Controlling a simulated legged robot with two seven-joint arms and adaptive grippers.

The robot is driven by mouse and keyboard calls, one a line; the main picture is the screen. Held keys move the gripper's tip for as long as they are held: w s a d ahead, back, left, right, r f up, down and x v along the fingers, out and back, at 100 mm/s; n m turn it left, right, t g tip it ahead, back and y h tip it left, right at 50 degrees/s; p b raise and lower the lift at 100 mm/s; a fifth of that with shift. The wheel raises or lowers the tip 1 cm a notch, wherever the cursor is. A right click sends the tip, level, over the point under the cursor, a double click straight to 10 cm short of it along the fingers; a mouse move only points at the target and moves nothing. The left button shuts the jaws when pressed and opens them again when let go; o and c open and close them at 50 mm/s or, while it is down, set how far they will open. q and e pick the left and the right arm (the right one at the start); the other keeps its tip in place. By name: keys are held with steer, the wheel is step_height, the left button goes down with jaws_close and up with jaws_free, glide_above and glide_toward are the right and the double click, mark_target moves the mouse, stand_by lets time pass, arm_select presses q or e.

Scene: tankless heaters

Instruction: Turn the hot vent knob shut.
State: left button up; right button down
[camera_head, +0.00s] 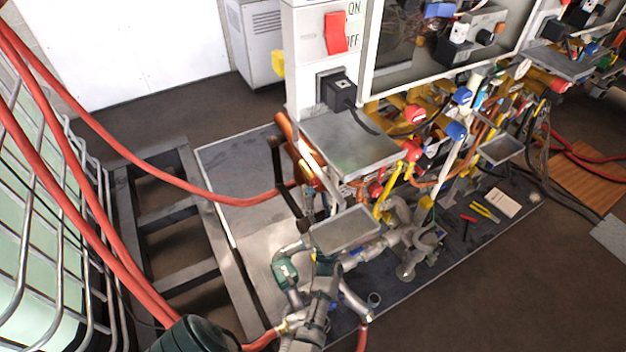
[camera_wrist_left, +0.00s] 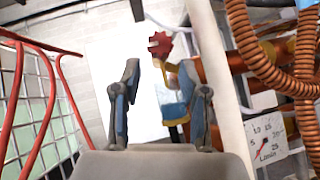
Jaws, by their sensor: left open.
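A red, star-shaped knob (camera_wrist_left: 160,45) shows in the left wrist view, ahead of my left gripper (camera_wrist_left: 162,98) and above the gap between its fingers. I take it for the hot vent knob. In the head view my left gripper (camera_head: 317,212) is at the lower left of the pipework, partly lost among similar grey parts. Several red knobs (camera_head: 415,114) show there, and I cannot tell which is the vent one. My right gripper is not in view.
A metal shelf (camera_head: 350,143) and a smaller grey plate (camera_head: 345,230) stick out near the gripper. Orange pipes, a coiled copper pipe (camera_wrist_left: 262,50) and a flow gauge (camera_wrist_left: 268,142) are at its right.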

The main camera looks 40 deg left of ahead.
mark_target(316, 188)
arm_select(q)
steer(key=x, duration=0.5)
steer(key=shift+w+d+r, duration=0.1)
steer(key=shift+w+r, duration=0.1)
steer(key=shift+r, duration=0.35)
steer(key=shift+a, duration=0.3)
steer(key=shift+f, duration=0.1)
jaws_close()
